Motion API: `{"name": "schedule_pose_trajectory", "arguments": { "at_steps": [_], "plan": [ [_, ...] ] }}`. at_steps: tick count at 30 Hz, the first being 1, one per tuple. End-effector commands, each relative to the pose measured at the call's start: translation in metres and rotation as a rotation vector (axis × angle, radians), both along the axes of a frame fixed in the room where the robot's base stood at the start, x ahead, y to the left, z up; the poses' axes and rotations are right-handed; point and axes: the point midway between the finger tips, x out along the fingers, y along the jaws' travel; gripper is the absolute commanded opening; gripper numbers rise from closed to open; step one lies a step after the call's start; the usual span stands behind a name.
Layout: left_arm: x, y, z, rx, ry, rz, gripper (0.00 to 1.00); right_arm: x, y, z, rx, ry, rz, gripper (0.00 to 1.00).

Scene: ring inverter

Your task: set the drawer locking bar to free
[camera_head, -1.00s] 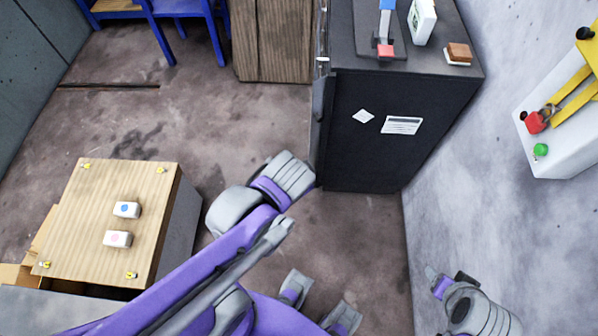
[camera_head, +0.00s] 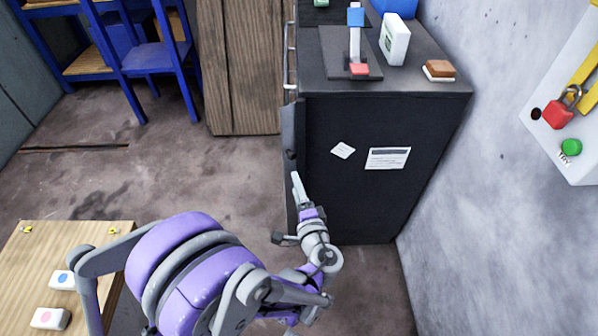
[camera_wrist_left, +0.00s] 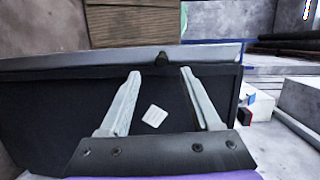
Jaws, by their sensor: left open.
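The black drawer cabinet (camera_head: 362,205) stands ahead of me, with white labels on its side. A dark grey upright strip, which looks like the locking bar (camera_head: 289,130), runs along its front-left edge. In the left wrist view the strip (camera_wrist_left: 60,65) lies across the picture above the dark cabinet side (camera_wrist_left: 40,105), with a small black knob (camera_wrist_left: 162,58) near it. My left gripper (camera_head: 288,212) is open beside the lower front edge of the cabinet. In the left wrist view its fingers (camera_wrist_left: 161,75) point towards the knob with nothing between the tips. My right gripper is not in view.
On the cabinet top are a lever device (camera_head: 355,45), a white box (camera_head: 395,38) and a brown block (camera_head: 439,68). A wooden table (camera_head: 60,240) stands at lower left. A wall panel with a red padlock (camera_head: 558,113) is at right. Floor (camera_head: 150,175) is clear at left.

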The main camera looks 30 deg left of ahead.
Motion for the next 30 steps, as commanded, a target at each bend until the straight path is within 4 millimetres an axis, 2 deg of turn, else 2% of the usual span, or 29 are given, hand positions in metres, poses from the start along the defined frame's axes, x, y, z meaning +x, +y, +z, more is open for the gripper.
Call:
{"name": "schedule_pose_trajectory", "arguments": {
  "at_steps": [1, 7, 21, 30],
  "plan": [
    [0.006, -0.005, -0.01, 0.03, -0.015, -0.015, 0.64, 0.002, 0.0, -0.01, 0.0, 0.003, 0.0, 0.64],
    [0.015, -0.005, -0.009, 0.077, -0.042, -0.033, 0.64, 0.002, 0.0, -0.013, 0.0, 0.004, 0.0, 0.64],
    [0.074, 0.051, -0.008, 0.076, -0.039, -0.031, 0.64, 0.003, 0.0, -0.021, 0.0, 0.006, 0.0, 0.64],
    [0.089, 0.064, -0.008, 0.074, -0.039, -0.032, 0.64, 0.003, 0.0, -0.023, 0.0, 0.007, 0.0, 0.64]
  ]
}}
